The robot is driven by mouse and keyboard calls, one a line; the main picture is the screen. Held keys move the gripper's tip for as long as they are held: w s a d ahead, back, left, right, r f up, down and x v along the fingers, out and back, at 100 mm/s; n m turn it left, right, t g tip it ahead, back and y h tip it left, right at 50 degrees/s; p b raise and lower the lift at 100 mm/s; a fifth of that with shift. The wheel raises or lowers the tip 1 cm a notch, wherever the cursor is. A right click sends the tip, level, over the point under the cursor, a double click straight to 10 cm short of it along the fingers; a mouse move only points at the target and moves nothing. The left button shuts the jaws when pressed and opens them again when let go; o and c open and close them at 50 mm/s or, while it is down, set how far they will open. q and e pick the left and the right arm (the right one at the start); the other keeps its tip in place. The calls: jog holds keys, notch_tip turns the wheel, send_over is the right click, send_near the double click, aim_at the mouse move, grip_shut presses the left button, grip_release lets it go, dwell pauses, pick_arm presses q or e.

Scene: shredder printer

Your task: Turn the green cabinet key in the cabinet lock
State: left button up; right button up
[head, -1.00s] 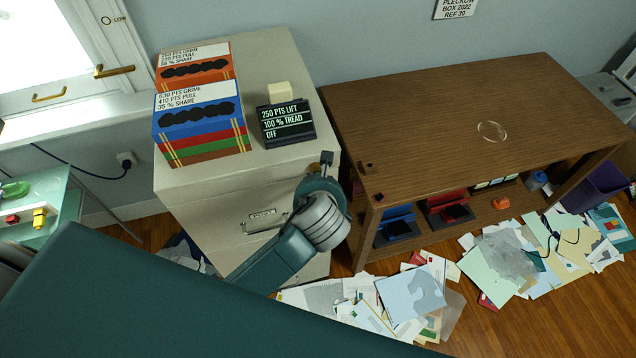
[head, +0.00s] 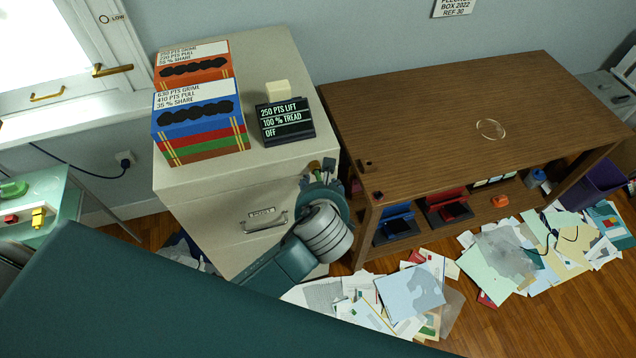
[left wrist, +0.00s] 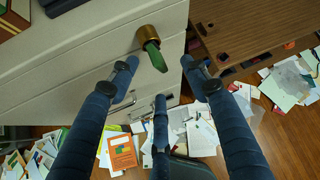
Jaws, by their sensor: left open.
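The green cabinet key (left wrist: 154,56) sticks out of the round brass cabinet lock (left wrist: 147,34) on the cabinet's front, near its upper edge, in the left wrist view. My left gripper (left wrist: 160,74) is open and empty. Its three blue fingers are spread around and just short of the key, and no finger visibly touches it. In the head view my left gripper (head: 318,180) is at the upper right of the cream cabinet's front (head: 215,200), where the wrist hides much of the lock area. My right gripper is not in view.
Boxes (head: 200,120) and a black sign (head: 285,122) stand on the cabinet. A brown wooden desk (head: 430,110) stands close on the right, near my left wrist. Loose papers (head: 410,290) cover the floor in front. A green table (head: 40,200) is at the left.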

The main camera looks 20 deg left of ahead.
pick_arm(q)
jog(key=shift+s+d, duration=0.55)
jog(key=shift+s, duration=0.3)
jog(key=shift+s+d, duration=0.55)
jog(key=shift+s, duration=0.25)
jog(key=shift+f, duration=0.15)
jog(key=s+a+f+n+g+h+b, duration=0.1)
jog(key=s+f+n+b, duration=0.15)
jog(key=f, duration=0.95)
jog(key=s+a+f+n+g+b, duration=0.1)
jog(key=s+f+n+g+b, duration=0.15)
jog(key=f, duration=0.85)
jog(key=s+a+f+n+g+h+b, duration=0.1)
jog(key=s+f+n+b, duration=0.2)
jog(key=f, duration=0.9)
jog(key=s+a+f+n+g+b, duration=0.1)
jog(key=s+a+f+n+b, duration=0.2)
jog(key=s+f+n, duration=0.5)
jog(key=s+a+f+n+g+h+b, duration=0.1)
jog(key=s+a+f+n, duration=0.4)
jog(key=s+f, duration=1.2)
jog(key=s+n+g+b, duration=0.1)
jog(key=s+n+b, duration=0.1)
jog(key=s+n, duration=0.2)
jog(key=shift+s+a+f, duration=0.25)
jog(key=shift+a+f, duration=0.05)
jog(key=shift+a, duration=0.05)
